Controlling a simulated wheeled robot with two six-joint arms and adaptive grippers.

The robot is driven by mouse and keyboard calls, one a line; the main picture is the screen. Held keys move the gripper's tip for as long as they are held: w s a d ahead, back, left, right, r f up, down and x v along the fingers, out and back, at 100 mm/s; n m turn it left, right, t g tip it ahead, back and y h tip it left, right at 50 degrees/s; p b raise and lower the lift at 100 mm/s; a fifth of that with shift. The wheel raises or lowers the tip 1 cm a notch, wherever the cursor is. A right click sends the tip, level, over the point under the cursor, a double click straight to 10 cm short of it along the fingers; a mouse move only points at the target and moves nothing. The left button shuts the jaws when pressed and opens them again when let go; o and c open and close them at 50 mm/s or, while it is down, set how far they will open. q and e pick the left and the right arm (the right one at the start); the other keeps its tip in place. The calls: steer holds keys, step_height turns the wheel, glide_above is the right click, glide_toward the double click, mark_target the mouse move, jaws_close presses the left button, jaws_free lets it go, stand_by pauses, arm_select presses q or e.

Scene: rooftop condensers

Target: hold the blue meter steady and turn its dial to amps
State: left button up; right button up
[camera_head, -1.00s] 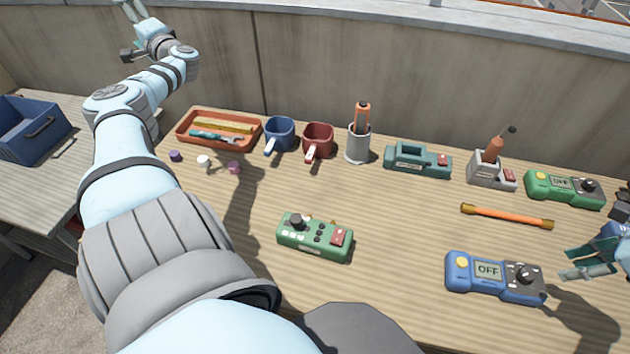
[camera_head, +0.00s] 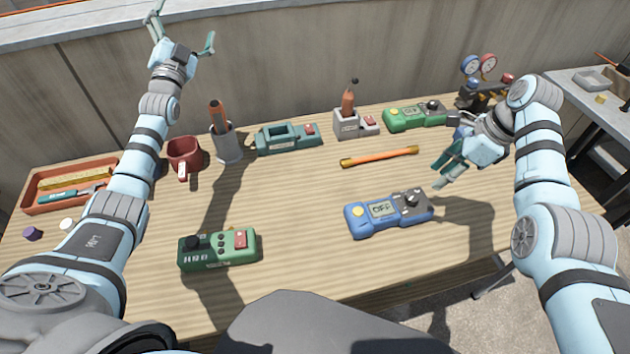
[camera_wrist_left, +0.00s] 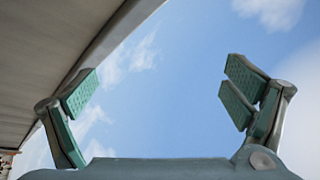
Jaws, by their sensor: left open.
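The blue meter (camera_head: 362,224) lies on the wooden table, right of the middle. Its display (camera_head: 381,209) reads OFF, and its round dark dial (camera_head: 411,199) is at its right end. My right gripper (camera_head: 437,172) hangs just right of and beyond the meter, apart from it, with its fingers parted and nothing between them. My left gripper (camera_head: 184,26) is raised high at the far left, well away from the meter. It is open and empty; the left wrist view shows its spread fingers (camera_wrist_left: 160,92) against the sky.
A green device (camera_head: 218,250) lies at the front left. An orange rod (camera_head: 380,157) lies behind the meter. A green meter (camera_head: 414,116), a teal device (camera_head: 289,138), a grey cup (camera_head: 227,147), a red mug (camera_head: 184,156) and an orange tray (camera_head: 33,200) line the back. The table's centre is clear.

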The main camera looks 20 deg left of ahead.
arm_select(q)
steer(key=d+r+m+t+h, duration=0.2)
steer(key=d+m+h, duration=0.2)
steer(key=d+m, duration=0.3)
steer(key=m+g+h, duration=1.1)
steer(key=m+h, duration=0.5)
steer(key=m, duration=1.1)
glide_above(355, 215)
steer(key=w+a, duration=0.4)
steer(key=a, duration=0.4)
step_height(355, 215, down, 18)
steer(key=s+d+f+m+g+y, duration=0.1)
steer(key=s+f+m, duration=0.1)
steer(key=f, duration=0.2)
steer(key=s+d+f+m+g+y, duration=0.1)
steer(key=s+d+f+m+g, duration=0.1)
steer(key=f, duration=0.3)
steer(key=s+d+f+m+g, duration=0.1)
steer(key=s+d+f+m, duration=0.1)
steer(key=f, duration=0.2)
steer(key=shift+s+f+y, duration=0.2)
steer(key=shift+y, duration=0.2)
steer(key=shift+g, duration=0.4)
steer(key=x, duration=0.7)
steer(key=shift+w+f, duration=0.1)
steer(key=shift+f, duration=0.3)
steer(key=c, duration=1.7)
